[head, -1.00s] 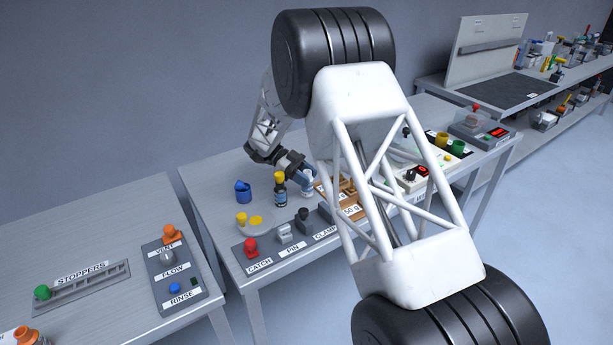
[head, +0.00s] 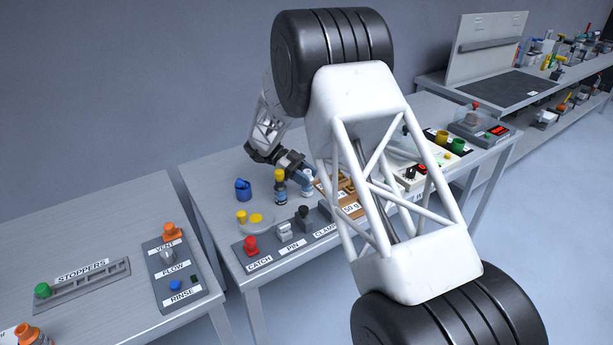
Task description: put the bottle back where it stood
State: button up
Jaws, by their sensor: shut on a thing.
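My gripper (head: 301,170) points right and down over the middle table. It is shut on a small white-and-blue bottle (head: 307,182) at its fingertips. The contact is small in view, and I cannot tell whether the bottle's base touches the table. A dark bottle with a yellow cap (head: 280,189) stands upright just left of it, close to my fingers. The bottle's former place is not marked in any way I can make out.
A blue cup (head: 243,189) and a pale dish (head: 257,224) with yellow contents are to the left. A CATCH, PIN and CLAMP panel (head: 285,243) lines the front edge. My arm hides much of the table's right side.

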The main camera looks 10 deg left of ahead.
jog(key=shift+s+f, duration=0.1)
jog(key=shift+f, duration=0.35)
jog(key=shift+s+d+f, duration=0.1)
jog(key=shift+d+f, duration=0.05)
jog(key=shift+f, duration=0.45)
jog(key=o, duration=1)
jog(key=v, duration=0.3)
jog(key=r+v, duration=0.1)
jog(key=v, duration=0.3)
jog(key=shift+w+a+r, duration=0.35)
jog(key=shift+a+r, duration=0.15)
jog(key=shift+r, duration=0.05)
